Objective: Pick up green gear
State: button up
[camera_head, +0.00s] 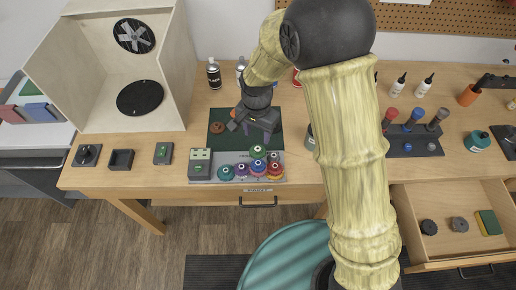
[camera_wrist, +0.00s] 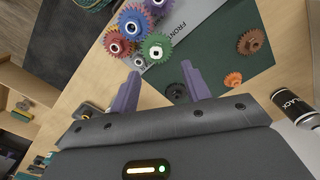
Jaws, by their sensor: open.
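The green gear (camera_wrist: 156,47) lies beside the blue and red-orange gears in the wrist view, ahead of my gripper and a little left of the space between its fingers. In the head view the green gear (camera_head: 258,152) is at the back of the gear cluster. My gripper (camera_wrist: 160,83) is open, its two purple fingers apart with nothing between them. In the head view my gripper (camera_head: 257,127) hangs over the dark green mat (camera_head: 216,143), behind the gears. The fingertips are hard to make out there.
Close neighbours are the blue gear (camera_wrist: 134,20), the red-orange gear (camera_wrist: 113,42) and the purple gear (camera_head: 241,170). A teal gear (camera_head: 225,174) sits at front left. A brown gear (camera_wrist: 251,41) and a small orange gear (camera_wrist: 232,79) lie on the mat. A black-labelled bottle (camera_wrist: 296,108) stands close by.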

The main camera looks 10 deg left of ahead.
aim_at(258, 150)
jog(key=shift+f, duration=0.55)
jog(key=shift+f, duration=0.1)
jog(key=f+p, duration=0.1)
jog(key=f, duration=0.1)
jog(key=f+p, duration=0.1)
jog(key=shift+s+d+f, duration=0.2)
jog(key=shift+s+f, duration=0.15)
jog(key=shift+s, duration=0.05)
jog(key=shift+f, duration=0.65)
grip_shut()
jog(key=shift+r, duration=0.1)
